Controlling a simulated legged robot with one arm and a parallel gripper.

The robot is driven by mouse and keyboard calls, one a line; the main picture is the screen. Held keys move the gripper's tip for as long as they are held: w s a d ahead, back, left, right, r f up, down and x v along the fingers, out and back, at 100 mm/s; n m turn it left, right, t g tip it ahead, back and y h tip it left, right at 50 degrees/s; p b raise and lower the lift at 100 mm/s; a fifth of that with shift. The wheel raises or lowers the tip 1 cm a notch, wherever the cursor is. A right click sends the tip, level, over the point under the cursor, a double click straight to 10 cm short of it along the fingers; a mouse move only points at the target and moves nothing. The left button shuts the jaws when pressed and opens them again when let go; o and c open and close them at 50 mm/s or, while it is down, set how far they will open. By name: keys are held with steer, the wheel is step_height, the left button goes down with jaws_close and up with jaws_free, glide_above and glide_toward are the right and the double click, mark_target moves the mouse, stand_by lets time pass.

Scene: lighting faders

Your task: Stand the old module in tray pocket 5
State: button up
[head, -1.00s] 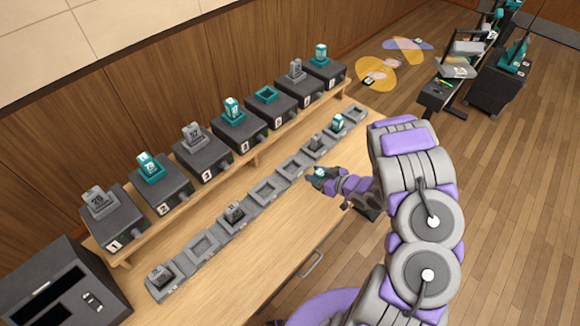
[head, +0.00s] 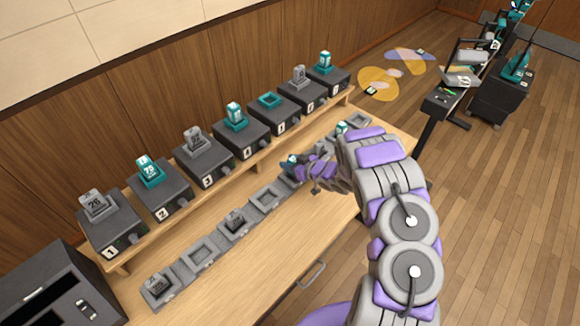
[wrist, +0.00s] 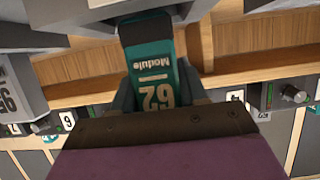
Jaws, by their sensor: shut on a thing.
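My gripper (head: 298,163) is shut on a teal module (wrist: 155,76) with a dark end. In the wrist view its white lettering, "Module" and a two-digit number, shows upside down. In the head view the held module (head: 291,160) is a small teal and dark shape over the fifth pocket from the left of the grey tray row (head: 218,238). My gripper and arm largely hide that pocket, so I cannot tell whether the module touches it. The neighbouring fourth pocket (head: 268,197) is empty.
Dark numbered fader boxes (head: 205,160) stand on the wooden shelf behind the tray; most hold modules. One teal socket (head: 268,99) is empty. The table front is clear.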

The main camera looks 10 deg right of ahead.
steer(key=shift+d+f, duration=0.3)
steer(key=shift+f, duration=0.6)
steer(key=shift+d+r, duration=0.1)
steer(key=o, duration=1.1)
steer(key=shift+a, duration=0.25)
